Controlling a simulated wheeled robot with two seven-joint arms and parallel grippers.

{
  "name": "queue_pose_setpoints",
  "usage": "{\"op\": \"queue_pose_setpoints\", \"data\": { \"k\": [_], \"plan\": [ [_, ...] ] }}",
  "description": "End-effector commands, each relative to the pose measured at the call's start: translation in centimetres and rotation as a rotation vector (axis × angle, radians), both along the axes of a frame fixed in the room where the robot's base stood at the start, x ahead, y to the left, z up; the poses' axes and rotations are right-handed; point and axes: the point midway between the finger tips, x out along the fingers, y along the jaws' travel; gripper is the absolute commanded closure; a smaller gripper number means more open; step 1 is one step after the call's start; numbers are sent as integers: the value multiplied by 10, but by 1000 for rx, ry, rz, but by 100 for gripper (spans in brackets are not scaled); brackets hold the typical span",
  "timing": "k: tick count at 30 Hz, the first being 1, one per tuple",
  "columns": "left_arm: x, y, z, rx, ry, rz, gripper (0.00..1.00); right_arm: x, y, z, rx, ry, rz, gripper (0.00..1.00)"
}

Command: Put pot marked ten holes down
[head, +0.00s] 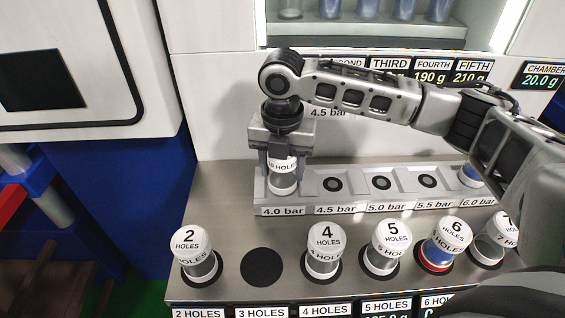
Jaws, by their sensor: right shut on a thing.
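My right gripper (281,168) points down with its fingers on both sides of a clear pot with a white cap (284,183). It is shut on this pot, which is upright at the 4.0 bar seat, the left end of the grey rack (310,206). The cap's label ends in "HOLES"; its number is partly hidden and I cannot read it surely. Whether the pot's base touches the seat is hard to tell. My left gripper is not in view.
Pots marked 2 (192,255), 4 (325,250), 5 (386,247) and 6 (445,243) stand on the front counter. The black spot (261,267) labelled 3 HOLES is empty. The 4.5, 5.0 and 5.5 bar seats are empty; a pot (470,176) stands at 6.0 bar.

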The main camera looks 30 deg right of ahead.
Motion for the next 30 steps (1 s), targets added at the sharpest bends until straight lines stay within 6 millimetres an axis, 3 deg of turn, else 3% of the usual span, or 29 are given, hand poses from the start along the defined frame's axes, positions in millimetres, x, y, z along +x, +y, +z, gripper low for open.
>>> {"op": "queue_pose_setpoints", "data": {
  "k": [8, 9, 11, 12, 23, 30],
  "plan": [
    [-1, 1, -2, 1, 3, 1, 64, 0, 0, -2, 1, -1, 0, 77],
    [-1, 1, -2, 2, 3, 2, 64, 0, 0, -3, 0, 0, 0, 46],
    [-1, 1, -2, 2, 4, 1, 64, 0, 0, -3, -1, -1, 0, 29],
    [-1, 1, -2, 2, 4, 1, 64, 0, 0, -3, 0, 0, 0, 27],
    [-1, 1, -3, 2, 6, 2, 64, 0, 0, 4, 0, -2, 0, 27],
    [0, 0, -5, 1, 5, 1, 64, 1, 1, 49, 1, -5, 1, 27]
  ]
}}
